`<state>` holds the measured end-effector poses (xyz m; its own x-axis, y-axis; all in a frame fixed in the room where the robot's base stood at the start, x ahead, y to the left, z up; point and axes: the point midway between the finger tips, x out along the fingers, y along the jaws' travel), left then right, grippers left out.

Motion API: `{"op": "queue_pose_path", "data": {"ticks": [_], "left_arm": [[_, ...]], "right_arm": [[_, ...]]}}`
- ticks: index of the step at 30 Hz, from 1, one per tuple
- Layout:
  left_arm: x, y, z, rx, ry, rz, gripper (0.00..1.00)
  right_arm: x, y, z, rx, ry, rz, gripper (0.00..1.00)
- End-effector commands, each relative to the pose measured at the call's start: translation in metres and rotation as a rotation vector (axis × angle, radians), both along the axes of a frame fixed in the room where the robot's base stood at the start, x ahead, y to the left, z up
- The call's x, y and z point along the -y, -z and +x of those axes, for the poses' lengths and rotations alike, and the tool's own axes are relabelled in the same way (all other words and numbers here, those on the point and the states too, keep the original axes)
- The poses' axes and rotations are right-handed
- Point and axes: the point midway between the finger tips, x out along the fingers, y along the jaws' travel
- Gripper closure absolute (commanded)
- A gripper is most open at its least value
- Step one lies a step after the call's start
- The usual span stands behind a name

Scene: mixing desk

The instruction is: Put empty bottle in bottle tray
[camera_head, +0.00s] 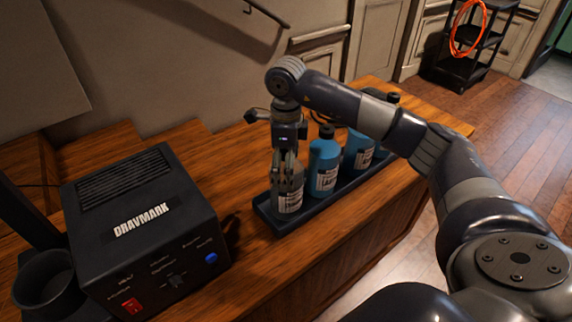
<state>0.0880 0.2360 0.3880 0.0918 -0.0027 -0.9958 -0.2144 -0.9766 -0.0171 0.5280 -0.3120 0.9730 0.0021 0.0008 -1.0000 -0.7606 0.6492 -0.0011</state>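The empty-looking grey bottle (289,197) with a white label stands upright at the near left end of the dark bottle tray (283,226). My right gripper (287,168) points down over this bottle, with its fingers close around the bottle's top. It looks shut on the bottle; the fingers hide the neck. Blue bottles stand in the same tray to the right: one (325,165) beside the grey bottle and another (357,151) farther back, partly behind my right arm. My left gripper is not in view.
A black DRAVMARK machine (140,222) with a red switch and a blue button stands left of the tray, beside a dark cup-like holder (45,283). The wooden desk (240,180) is bare between machine and tray. A black cart (465,65) stands far back right.

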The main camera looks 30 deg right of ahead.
Motion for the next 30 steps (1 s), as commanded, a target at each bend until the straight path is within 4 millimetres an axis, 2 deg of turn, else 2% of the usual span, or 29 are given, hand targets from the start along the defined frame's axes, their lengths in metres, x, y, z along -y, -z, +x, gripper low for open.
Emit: {"op": "queue_pose_path", "data": {"ticks": [10,14,15,20,25,30], "left_arm": [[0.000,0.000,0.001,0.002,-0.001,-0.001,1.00],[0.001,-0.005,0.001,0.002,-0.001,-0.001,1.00],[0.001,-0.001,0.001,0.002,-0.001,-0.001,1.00],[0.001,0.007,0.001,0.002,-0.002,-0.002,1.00],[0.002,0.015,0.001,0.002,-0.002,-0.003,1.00],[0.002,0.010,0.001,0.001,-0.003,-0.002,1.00]], "right_arm": [[0.000,0.000,0.000,0.000,0.000,0.000,0.07],[0.000,-0.006,0.000,0.000,0.000,0.000,0.07],[0.000,-0.008,0.001,0.001,0.000,0.000,0.07],[0.000,-0.037,0.001,0.006,0.000,0.000,0.07],[0.000,-0.078,0.001,0.006,-0.001,0.001,0.07],[0.001,-0.107,0.001,0.003,0.001,-0.001,0.07]]}}
